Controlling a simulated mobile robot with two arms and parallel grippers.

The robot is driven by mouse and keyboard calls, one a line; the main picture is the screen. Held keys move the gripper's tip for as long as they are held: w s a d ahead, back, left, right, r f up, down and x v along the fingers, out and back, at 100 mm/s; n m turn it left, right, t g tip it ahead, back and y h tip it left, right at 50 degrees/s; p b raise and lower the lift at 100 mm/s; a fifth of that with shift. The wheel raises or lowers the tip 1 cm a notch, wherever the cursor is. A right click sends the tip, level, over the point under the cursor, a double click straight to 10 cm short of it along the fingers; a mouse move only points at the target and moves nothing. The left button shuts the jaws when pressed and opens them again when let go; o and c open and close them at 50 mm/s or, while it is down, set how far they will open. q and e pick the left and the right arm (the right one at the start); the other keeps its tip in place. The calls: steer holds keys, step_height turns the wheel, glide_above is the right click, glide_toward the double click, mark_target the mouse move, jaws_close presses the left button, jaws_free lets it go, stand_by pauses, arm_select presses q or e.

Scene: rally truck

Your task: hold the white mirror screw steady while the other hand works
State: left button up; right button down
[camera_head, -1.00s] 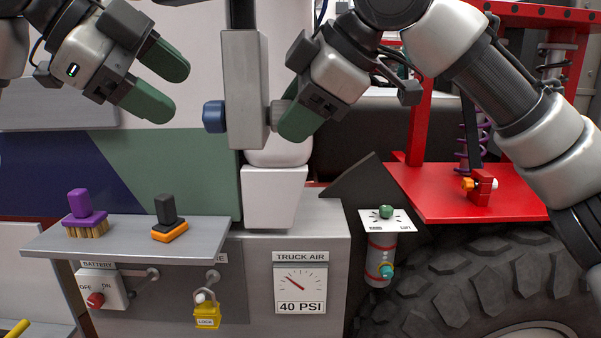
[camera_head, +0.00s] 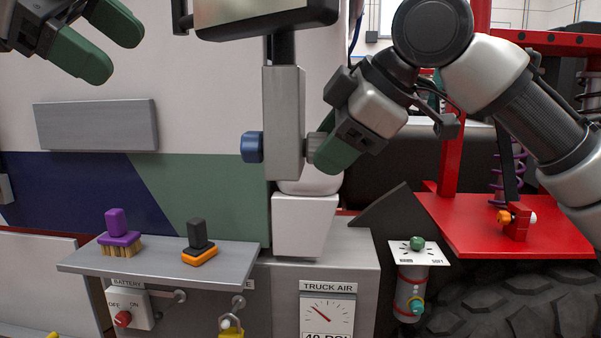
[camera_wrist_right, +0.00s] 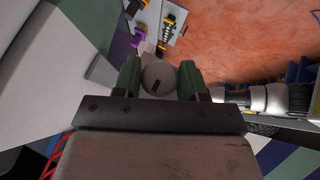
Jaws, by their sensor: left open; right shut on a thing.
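In the right wrist view the screw's round slotted head (camera_wrist_right: 158,76) sits between both fingers of my right gripper (camera_wrist_right: 160,85). A blue knob (camera_head: 252,147) sticks out of the bracket's left side, with nothing touching it. My left gripper (camera_head: 100,38) is open and empty at the upper left, well away from the bracket.
A grey shelf (camera_head: 90,262) below holds a purple brush (camera_head: 120,240) and a black-and-orange block (camera_head: 198,245). The mirror housing (camera_head: 265,15) hangs at the top. A red platform (camera_head: 465,232) lies right. Space between my left gripper and the bracket is clear.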

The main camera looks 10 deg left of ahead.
stand_by(0.4)
arm_select(q)
steer(key=v, duration=1.2)
steer(key=shift+f, duration=0.1)
arm_select(e)
steer(key=c, duration=0.5)
jaws_free()
steer(key=shift+c, duration=0.2)
